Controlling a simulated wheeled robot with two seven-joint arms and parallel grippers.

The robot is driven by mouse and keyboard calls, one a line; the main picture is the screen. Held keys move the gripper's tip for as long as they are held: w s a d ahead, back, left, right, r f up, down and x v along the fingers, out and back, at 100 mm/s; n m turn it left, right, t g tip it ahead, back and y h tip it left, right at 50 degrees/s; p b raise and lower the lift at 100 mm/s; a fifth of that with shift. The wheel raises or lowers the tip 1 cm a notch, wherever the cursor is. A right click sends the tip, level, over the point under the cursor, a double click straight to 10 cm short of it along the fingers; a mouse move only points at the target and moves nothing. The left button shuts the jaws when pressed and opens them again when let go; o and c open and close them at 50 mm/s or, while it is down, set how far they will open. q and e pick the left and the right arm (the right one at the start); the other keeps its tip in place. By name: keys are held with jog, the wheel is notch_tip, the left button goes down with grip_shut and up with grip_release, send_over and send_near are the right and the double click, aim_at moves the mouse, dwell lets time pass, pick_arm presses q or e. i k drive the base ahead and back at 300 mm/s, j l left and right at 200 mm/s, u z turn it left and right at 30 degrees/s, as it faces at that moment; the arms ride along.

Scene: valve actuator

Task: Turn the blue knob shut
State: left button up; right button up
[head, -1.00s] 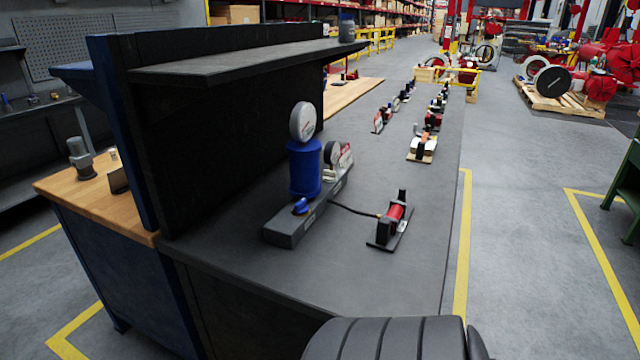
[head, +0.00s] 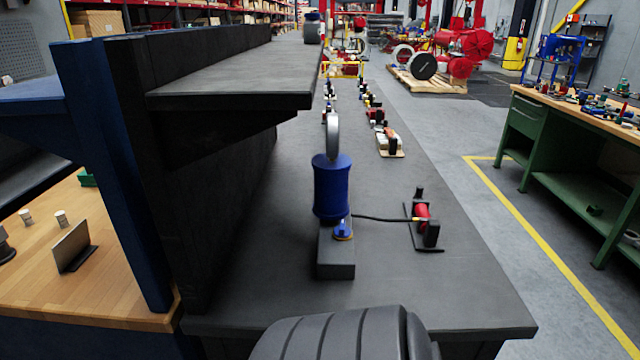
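The small blue knob (head: 343,230) sits low on the near side of the valve actuator, on top of its grey base block (head: 336,262). A blue cylinder (head: 331,188) stands upright just behind the knob, with a round gauge (head: 332,136) seen edge-on above it. A black hose runs right from the actuator to a red hand pump (head: 423,217). A dark ribbed part of my own body shows at the bottom centre, well short of the knob. Neither of my grippers shows in the head view.
Several smaller devices stand farther back. A green workbench (head: 575,165) stands across the aisle.

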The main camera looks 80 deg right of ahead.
aim_at(342, 231)
jog(key=i+z, duration=0.2)
jog(key=z, duration=0.2)
jog(key=i+z, duration=0.15)
jog(key=z, duration=0.25)
jog(key=i+j+z, duration=0.15)
jog(key=z, duration=0.2)
jog(key=i+j+z, duration=0.15)
jog(key=z, duration=0.25)
